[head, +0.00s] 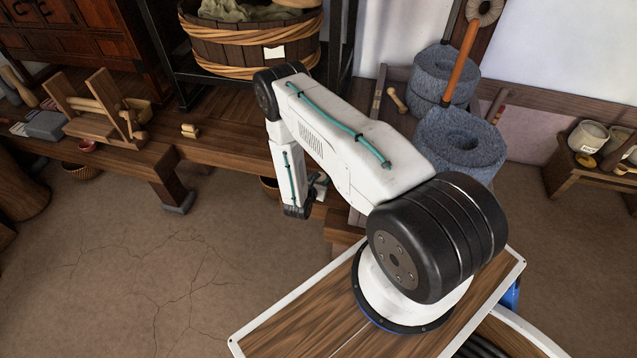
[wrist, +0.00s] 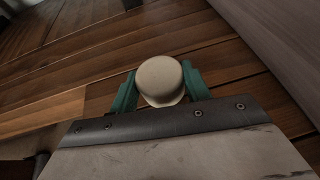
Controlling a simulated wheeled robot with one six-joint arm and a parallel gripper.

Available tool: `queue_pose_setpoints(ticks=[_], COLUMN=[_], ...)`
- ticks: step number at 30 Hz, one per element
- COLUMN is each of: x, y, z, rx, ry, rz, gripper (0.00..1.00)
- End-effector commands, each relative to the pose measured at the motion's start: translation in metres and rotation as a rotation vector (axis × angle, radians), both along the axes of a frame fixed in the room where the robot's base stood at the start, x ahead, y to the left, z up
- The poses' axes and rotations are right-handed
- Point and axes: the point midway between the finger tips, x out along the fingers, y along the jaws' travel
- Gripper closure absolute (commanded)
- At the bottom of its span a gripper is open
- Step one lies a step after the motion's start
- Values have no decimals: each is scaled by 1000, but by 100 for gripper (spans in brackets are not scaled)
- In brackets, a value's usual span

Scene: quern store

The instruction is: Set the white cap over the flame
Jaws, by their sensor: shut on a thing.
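In the wrist view the white cap (wrist: 160,78), a round off-white piece with a smooth domed top, sits between the two green fingers of my gripper (wrist: 158,88). The fingers are shut on its sides. Brown wooden planks (wrist: 90,72) show behind and around it. I cannot tell how high the cap is above the planks. In the head view my arm hides most of the gripper and the cap. No flame shows in either view.
A wooden bench (head: 234,148) runs behind my arm. A large banded tub (head: 252,48) stands above it. Grey millstones (head: 460,143) stand to the right. A wooden frame (head: 98,110) and small wooden pieces (head: 189,130) lie left on the bench. The floor (head: 150,250) at front left is clear.

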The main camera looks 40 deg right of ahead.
Motion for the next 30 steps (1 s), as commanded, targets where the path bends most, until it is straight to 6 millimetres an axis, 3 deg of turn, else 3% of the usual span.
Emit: queue_pose_setpoints(ticks=[3, 15, 16, 18, 30], x=[0, 0, 0, 0, -2], y=[0, 0, 0, 0, 5], z=[-14, -18, -18, -18, -13], rx=[0, 0, 0, 0, -1], ry=[0, 0, -1, -1, 1], rz=[0, 0, 0, 0, 3], gripper=[75, 75, 47, 31, 31])
